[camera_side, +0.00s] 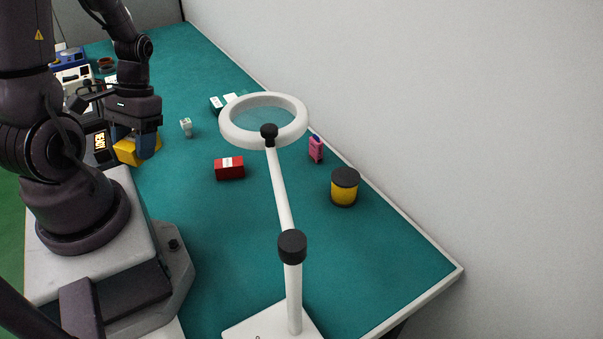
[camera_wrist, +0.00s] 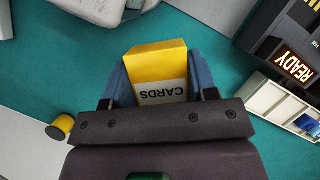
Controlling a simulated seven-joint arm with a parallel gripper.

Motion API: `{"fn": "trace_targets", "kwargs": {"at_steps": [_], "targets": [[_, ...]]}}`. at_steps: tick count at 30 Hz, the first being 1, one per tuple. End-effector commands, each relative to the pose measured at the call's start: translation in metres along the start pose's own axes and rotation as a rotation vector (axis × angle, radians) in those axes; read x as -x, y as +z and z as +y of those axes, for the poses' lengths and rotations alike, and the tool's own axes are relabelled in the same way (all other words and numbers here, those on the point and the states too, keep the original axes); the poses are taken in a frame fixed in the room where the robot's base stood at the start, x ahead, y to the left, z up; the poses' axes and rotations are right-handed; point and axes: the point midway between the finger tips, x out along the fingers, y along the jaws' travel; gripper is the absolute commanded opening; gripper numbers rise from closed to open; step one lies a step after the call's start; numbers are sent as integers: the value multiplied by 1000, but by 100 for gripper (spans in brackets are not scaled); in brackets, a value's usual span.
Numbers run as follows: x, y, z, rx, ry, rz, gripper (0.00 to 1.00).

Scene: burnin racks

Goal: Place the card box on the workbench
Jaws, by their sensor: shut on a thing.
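The card box (camera_side: 126,152) is yellow, with a white label reading CARDS in the wrist view (camera_wrist: 156,56). My gripper (camera_side: 138,146) is shut on the card box, with a blue finger on each side of it in the wrist view (camera_wrist: 160,78). The fingers hide part of the box's sides. The workbench (camera_side: 200,235) has a teal top. The box is over the bench near my base; I cannot tell whether its underside touches the top.
A device with a lit READY screen (camera_wrist: 297,66) stands close to the box. A small whitish item (camera_side: 186,128), a red box (camera_side: 229,168), a magnifier lamp (camera_side: 283,195), a pink item (camera_side: 316,149) and a yellow-black spool (camera_side: 344,188) stand to the right. Teal surface between them is clear.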

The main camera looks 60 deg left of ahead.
Motion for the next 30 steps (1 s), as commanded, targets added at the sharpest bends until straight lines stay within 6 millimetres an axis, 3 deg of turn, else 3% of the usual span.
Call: {"fn": "trace_targets", "kwargs": {"at_steps": [5,8,11,15,22,27,30], "targets": [[46,-39,2,-65,-29,8,25],[80,-66,18,-143,-60,7,25],[116,-91,46,-237,-99,7,25],[163,-115,100,-379,-156,5,25],[218,-119,213,-628,-258,2,25],[227,-108,278,-765,-316,-2,25],[222,-99,297,-814,-337,-3,25]]}}
